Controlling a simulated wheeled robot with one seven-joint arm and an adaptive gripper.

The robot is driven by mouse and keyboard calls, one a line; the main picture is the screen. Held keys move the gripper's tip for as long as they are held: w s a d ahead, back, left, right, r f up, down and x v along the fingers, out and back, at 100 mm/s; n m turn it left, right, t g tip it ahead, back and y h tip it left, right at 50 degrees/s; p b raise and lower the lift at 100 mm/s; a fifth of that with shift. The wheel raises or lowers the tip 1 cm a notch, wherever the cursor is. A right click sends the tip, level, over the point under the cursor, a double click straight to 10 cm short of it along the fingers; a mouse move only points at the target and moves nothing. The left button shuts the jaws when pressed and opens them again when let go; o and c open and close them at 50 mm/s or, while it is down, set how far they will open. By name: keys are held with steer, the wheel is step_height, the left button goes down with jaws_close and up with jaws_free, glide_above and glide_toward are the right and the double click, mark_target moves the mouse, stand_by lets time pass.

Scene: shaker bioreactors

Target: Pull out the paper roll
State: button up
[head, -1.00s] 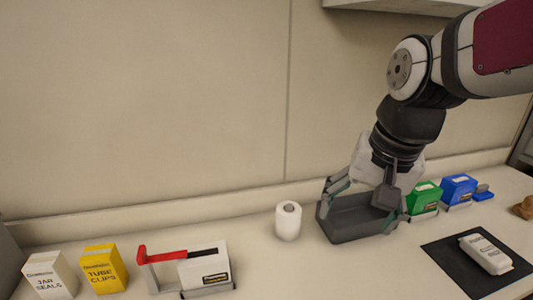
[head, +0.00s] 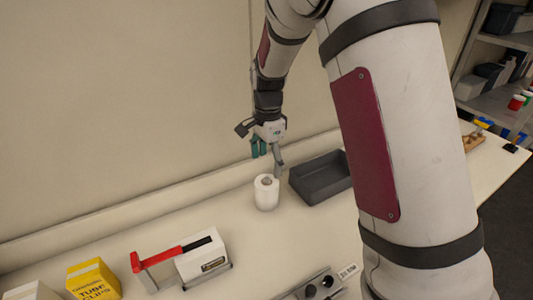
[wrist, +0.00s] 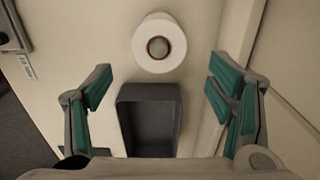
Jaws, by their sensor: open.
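The white paper roll (head: 265,196) stands upright on the bench, its round core opening facing up. In the wrist view the roll (wrist: 144,46) shows from above, near the top centre. A dark grey open tray (head: 306,187) sits just right of the roll in the head view; in the wrist view the tray (wrist: 176,94) lies below the roll with a small gap, and its inside looks empty. My gripper (head: 267,160) is above the roll, fingers pointing down. In the wrist view my gripper (wrist: 158,68) is open, one finger on each side, with nothing held.
A red-handled dispenser (head: 200,264), a yellow tube clips box (head: 92,280) and a white box (head: 32,291) stand at the left front. A holder with round openings (head: 312,288) is at the front edge. The wall is close behind the roll. Shelves (head: 505,95) are at far right.

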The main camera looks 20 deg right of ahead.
mark_target(268, 178)
step_height(268, 178, down, 12)
steer(key=shift+f+p, duration=0.25)
steer(key=shift+p, duration=0.45)
steer(key=shift+s, duration=0.1)
steer(key=c, duration=1.2)
steer(key=shift+c, duration=0.2)
steer(key=shift+r, duration=0.4)
steer(key=shift+r, duration=0.3)
steer(key=shift+r+p, duration=0.35)
steer(key=shift+r, duration=0.55)
steer(key=shift+r, duration=0.35)
steer(key=shift+r, duration=1.15)
